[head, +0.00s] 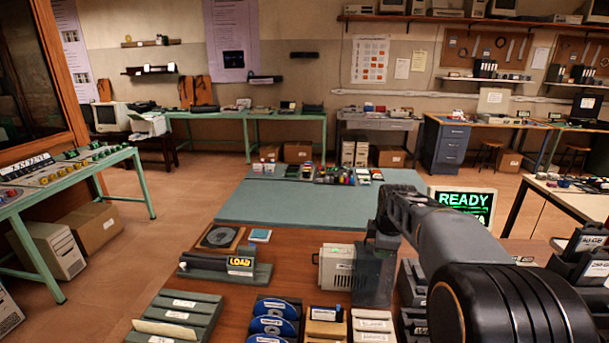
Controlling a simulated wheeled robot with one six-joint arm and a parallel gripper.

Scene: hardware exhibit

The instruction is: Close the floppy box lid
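My arm reaches in from the lower right, and my gripper (383,237) points down over the wooden table. Its fingers are small and dark here, and I cannot tell whether they are open or shut. Just below it stands a smoky grey, see-through box-like piece (373,275), which looks like part of the floppy box. A beige vented case (336,268) stands against its left side. I cannot tell whether the two are one object, nor how the lid sits. Whether my gripper touches the grey piece is also unclear.
Racks with blue discs (273,322) and labelled trays (180,312) line the front. A READY screen (466,203) is behind my arm. The blue-green mat (290,205) is mostly clear.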

